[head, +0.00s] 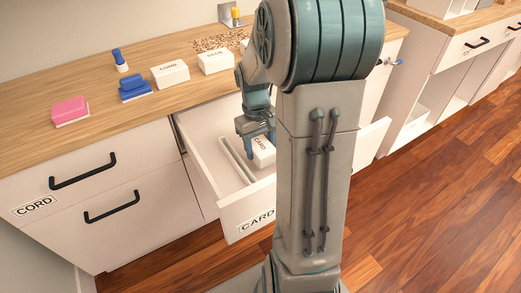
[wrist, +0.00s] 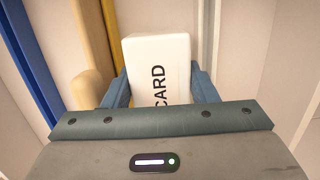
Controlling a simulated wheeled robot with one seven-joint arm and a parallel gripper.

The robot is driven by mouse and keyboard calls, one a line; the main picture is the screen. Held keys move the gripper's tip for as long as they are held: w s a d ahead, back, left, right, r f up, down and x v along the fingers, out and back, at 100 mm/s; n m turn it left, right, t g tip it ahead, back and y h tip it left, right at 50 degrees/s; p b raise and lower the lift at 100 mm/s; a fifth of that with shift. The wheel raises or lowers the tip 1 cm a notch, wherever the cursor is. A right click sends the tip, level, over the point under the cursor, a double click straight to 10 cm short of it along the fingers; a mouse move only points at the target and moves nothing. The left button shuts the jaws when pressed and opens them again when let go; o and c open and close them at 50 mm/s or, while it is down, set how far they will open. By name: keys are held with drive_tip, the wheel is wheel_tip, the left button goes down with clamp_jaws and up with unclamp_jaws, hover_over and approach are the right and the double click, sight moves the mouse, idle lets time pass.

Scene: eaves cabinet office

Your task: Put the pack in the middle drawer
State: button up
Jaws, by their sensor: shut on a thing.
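The white pack (head: 263,152), lettered CARD, is between the fingers of my gripper (head: 257,136). In the wrist view the pack (wrist: 157,60) stands between two blue fingers (wrist: 160,88), which are shut on it. The middle drawer (head: 232,208) is pulled open, and its front bears a CARD label (head: 257,220). In the head view my gripper and the pack are inside the drawer's outline. I cannot tell whether the pack touches the drawer floor. My arm hides the right part of the drawer.
A pale divider (head: 238,161) runs along the drawer. On the countertop stand a pink-and-white block (head: 70,110), a blue stamp-like thing (head: 134,88), a small blue-topped bottle (head: 120,61) and white packs (head: 170,74). The left drawers (head: 95,172) are shut, one labelled CORD.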

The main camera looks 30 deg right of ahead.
sight(257, 140)
drive_tip(key=shift+f, duration=0.3)
drive_tip(key=shift+f, duration=0.6)
drive_tip(key=o, duration=0.7)
drive_tip(key=shift+o, duration=0.2)
drive_tip(key=shift+r, duration=0.1)
wheel_tip(257, 140, up, 12)
drive_tip(key=w+r+p, duration=0.1)
drive_tip(key=w+p, duration=0.1)
drive_tip(key=p, duration=0.2)
drive_tip(key=s+a+f+t, duration=0.1)
drive_tip(key=s+a+t, duration=0.2)
drive_tip(key=s+a, duration=0.8)
drive_tip(key=shift+s+a, duration=0.35)
drive_tip(key=shift+s, duration=0.8)
